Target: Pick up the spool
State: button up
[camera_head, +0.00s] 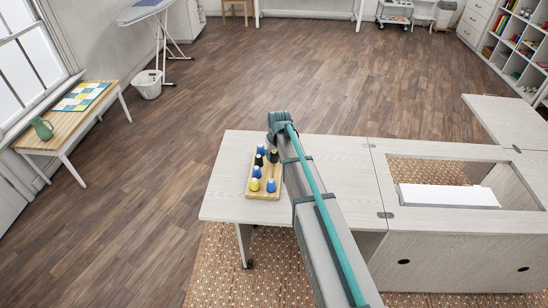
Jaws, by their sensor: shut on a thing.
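Several small spools stand in a wooden rack (263,195) on the white cabinet's left leaf. I see blue spools (271,185), a yellow spool (254,185) and dark ones (259,160). A dark shape (274,156) at the rack's right edge sits close beside my arm; I cannot tell whether it is a spool or part of my gripper. My arm reaches from the lower right over the cabinet, with its bent joint just past the rack. My gripper is hidden behind the arm, so its fingers and anything in them do not show.
The cabinet top (330,150) has a rectangular opening at right holding a white block (447,195). The leaf (225,205) is bare left of the rack. A side table (65,120) with a green mug (42,128) stands far left. The wooden floor between is clear.

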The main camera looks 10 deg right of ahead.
jog(key=s+a+r+p, duration=0.2)
jog(key=s+r+p, duration=0.2)
jog(key=s+r, duration=0.6)
jog(key=s, duration=0.4)
jog(key=shift+w, duration=0.1)
